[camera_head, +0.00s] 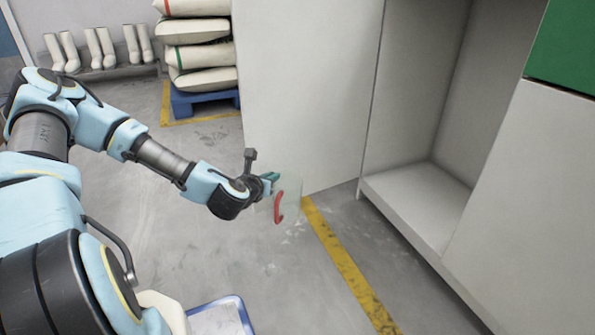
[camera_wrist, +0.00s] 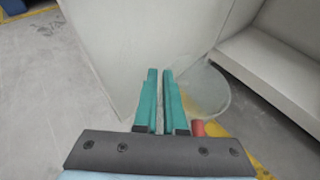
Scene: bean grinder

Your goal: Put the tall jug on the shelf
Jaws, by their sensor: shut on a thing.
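The tall jug (camera_head: 287,190) is see-through with a red handle (camera_head: 279,207). My gripper (camera_head: 270,177) is shut on the jug's thin wall near the rim and holds it above the floor. In the wrist view the green fingers (camera_wrist: 160,98) are close together, with the clear jug (camera_wrist: 210,92) to their right and part of the red handle (camera_wrist: 198,128) below. The shelf (camera_head: 415,192) is the pale ledge in the open cabinet bay, to the right of the jug and apart from it. The shelf (camera_wrist: 272,62) also shows at the wrist view's upper right.
A tall white panel (camera_head: 305,90) stands behind my gripper, left of the open bay. A closed white front (camera_head: 535,190) borders the bay on the right. A blue-rimmed tray (camera_head: 243,312) is low in front. The shelf's visible surface is bare.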

